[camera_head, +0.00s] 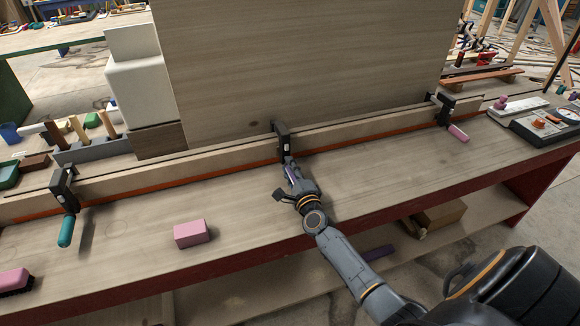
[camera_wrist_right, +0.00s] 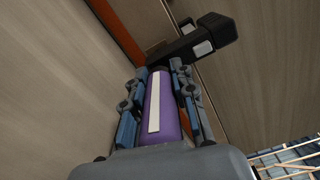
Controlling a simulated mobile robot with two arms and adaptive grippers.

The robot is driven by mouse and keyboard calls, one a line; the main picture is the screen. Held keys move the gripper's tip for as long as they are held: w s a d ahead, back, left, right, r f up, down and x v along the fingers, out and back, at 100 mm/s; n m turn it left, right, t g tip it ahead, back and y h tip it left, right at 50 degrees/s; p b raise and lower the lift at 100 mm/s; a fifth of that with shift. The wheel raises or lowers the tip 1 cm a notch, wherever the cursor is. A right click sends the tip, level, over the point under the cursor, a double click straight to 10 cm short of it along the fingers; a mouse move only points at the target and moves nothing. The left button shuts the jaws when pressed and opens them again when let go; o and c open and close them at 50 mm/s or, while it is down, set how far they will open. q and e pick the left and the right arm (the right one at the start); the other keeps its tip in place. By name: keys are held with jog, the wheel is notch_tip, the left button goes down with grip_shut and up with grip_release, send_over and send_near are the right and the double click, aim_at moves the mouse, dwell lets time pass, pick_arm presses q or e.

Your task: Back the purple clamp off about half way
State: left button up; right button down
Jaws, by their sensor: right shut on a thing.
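The fingers partly hide the handle in the head view. My left gripper is not in view.
A teal-handled clamp (camera_head: 65,205) stands left and a pink-handled clamp (camera_head: 449,120) right on the same stringer. A pink block (camera_head: 192,233) lies on the bench front, with a pink brush (camera_head: 14,280) at far left. A large upright panel (camera_head: 300,60) rises behind.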

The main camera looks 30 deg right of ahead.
jog(key=shift+n, duration=1.2)
jog(key=shift+f, duration=0.1)
jog(key=c, duration=1.1)
grip_release()
jog(key=shift+a, duration=0.1)
jog(key=shift+o, duration=0.2)
jog(key=v, duration=1.2)
jog(key=shift+p, duration=0.3)
